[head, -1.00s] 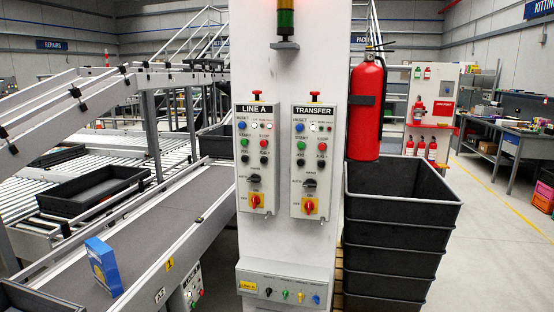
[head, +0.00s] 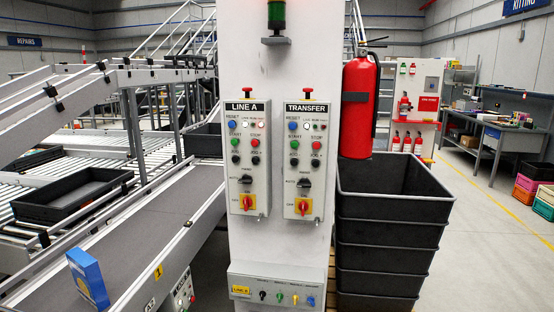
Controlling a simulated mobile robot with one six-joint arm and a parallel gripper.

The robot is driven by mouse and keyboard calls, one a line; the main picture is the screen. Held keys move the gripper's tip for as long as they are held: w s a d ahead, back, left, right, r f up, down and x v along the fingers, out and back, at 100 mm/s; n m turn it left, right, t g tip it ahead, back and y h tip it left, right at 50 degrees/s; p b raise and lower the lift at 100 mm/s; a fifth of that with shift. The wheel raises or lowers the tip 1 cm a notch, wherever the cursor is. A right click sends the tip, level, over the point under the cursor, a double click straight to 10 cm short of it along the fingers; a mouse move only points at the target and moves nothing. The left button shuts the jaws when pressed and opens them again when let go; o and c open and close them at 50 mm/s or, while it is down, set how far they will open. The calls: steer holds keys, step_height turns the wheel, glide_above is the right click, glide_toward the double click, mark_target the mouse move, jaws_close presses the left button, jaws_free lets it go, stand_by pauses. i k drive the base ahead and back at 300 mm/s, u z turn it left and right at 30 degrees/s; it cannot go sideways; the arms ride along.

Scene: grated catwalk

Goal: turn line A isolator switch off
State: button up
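The LINE A panel (head: 247,160) is a grey box on the left of the white column's front. Its isolator switch (head: 247,203) is a red handle on a yellow plate at the bottom of the panel. The handle looks roughly upright; its lettering is too small to read. The similar TRANSFER panel (head: 305,161) hangs just to the right, with its own red and yellow isolator (head: 304,206). My gripper is not in view.
A red fire extinguisher (head: 358,105) hangs on the column's right side above stacked dark crates (head: 392,208). A conveyor with a blue box (head: 88,278) runs along the left. A small connector box (head: 272,291) sits low on the column.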

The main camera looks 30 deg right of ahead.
mark_target(247, 202)
steer(key=z, duration=0.7)
steer(key=k, duration=1)
steer(key=u, duration=0.05)
steer(key=i, duration=0.95)
